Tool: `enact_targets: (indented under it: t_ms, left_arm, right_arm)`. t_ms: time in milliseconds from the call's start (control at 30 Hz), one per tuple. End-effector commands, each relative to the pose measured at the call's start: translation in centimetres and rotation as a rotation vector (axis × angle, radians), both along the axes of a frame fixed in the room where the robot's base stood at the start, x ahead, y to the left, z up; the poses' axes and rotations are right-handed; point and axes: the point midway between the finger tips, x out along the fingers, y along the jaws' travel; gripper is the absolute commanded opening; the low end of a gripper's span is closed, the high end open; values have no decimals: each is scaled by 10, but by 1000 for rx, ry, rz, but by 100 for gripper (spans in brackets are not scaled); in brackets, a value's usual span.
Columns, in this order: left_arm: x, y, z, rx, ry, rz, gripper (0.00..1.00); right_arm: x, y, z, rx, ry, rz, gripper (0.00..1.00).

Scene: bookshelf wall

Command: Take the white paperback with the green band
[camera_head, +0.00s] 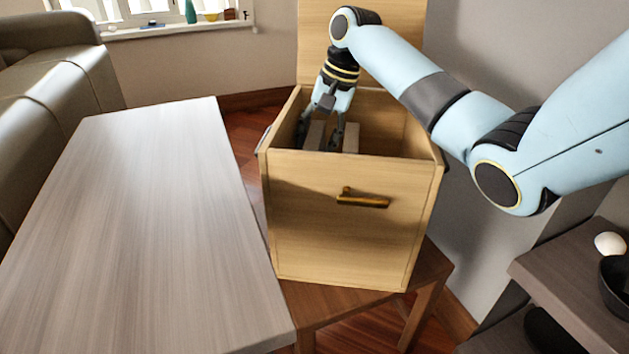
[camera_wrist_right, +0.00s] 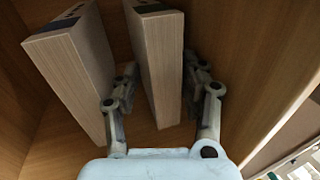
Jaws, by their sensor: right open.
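My right gripper (camera_head: 322,132) reaches down into an open wooden box (camera_head: 345,215). Its fingers are open, one on each side of a thin upright book (camera_head: 316,136). In the right wrist view this book (camera_wrist_right: 158,65) stands between the two fingers, page edges toward the camera; I cannot tell whether they touch it. A second, thicker book (camera_wrist_right: 72,75) stands to its left, with a narrow gap where the left finger sits. The covers are mostly hidden, and I see no green band on either book. My left gripper is not in view.
The box has a raised lid (camera_head: 395,45), a brass handle (camera_head: 362,198) and close walls around the gripper. It stands on a brown wooden stool (camera_head: 340,305). A bare pale table (camera_head: 150,220) is to the left. A dark shelf (camera_head: 570,280) with a white round object (camera_head: 609,244) is at right.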

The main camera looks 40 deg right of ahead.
Motion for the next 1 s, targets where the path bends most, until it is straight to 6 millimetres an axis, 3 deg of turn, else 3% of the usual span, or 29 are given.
enact_targets:
  t_ms: [233, 567, 1000]
  left_arm:
    - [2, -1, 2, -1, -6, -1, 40]
    - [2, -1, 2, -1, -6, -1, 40]
    - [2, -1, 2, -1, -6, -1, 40]
  right_arm:
    - [1, 0, 0, -1, -4, 0, 42]
    - [1, 0, 1, -1, -4, 0, 1]
    - [2, 0, 2, 0, -6, 0, 0]
